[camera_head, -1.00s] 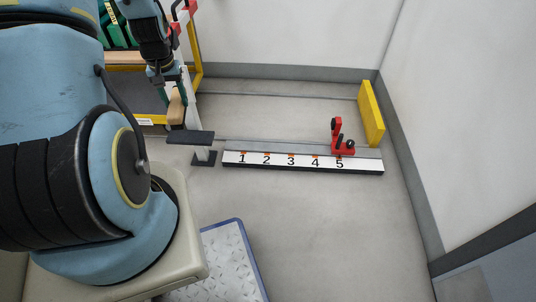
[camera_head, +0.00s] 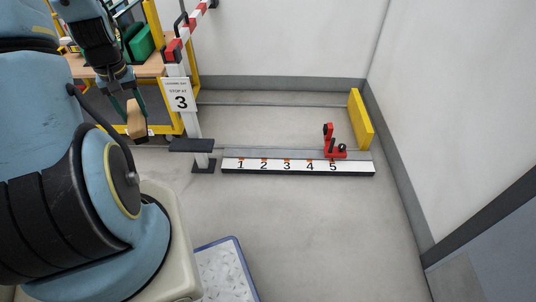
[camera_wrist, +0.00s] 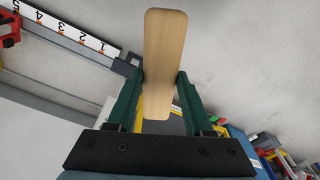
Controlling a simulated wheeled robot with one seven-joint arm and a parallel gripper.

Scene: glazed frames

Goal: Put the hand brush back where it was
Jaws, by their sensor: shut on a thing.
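The hand brush shows as a pale wooden piece (camera_head: 136,119), at the left of the head view. In the wrist view its flat wooden body (camera_wrist: 164,45) points away from my gripper. No bristles can be made out. My gripper (camera_head: 128,103) is shut on the brush, with one green finger on each side of it in the wrist view (camera_wrist: 160,78). The brush hangs in front of the yellow-framed bench at the left and looks clear of any surface. Which place it came from cannot be told.
A post with a "stop at 3" sign (camera_head: 180,96) and a red-and-white bar stands right of the gripper. A numbered strip (camera_head: 260,167) with a red slider (camera_head: 333,145) and yellow end plate (camera_head: 361,120) lies beyond. A blue-edged platform (camera_head: 227,275) is at the bottom. Open floor lies right.

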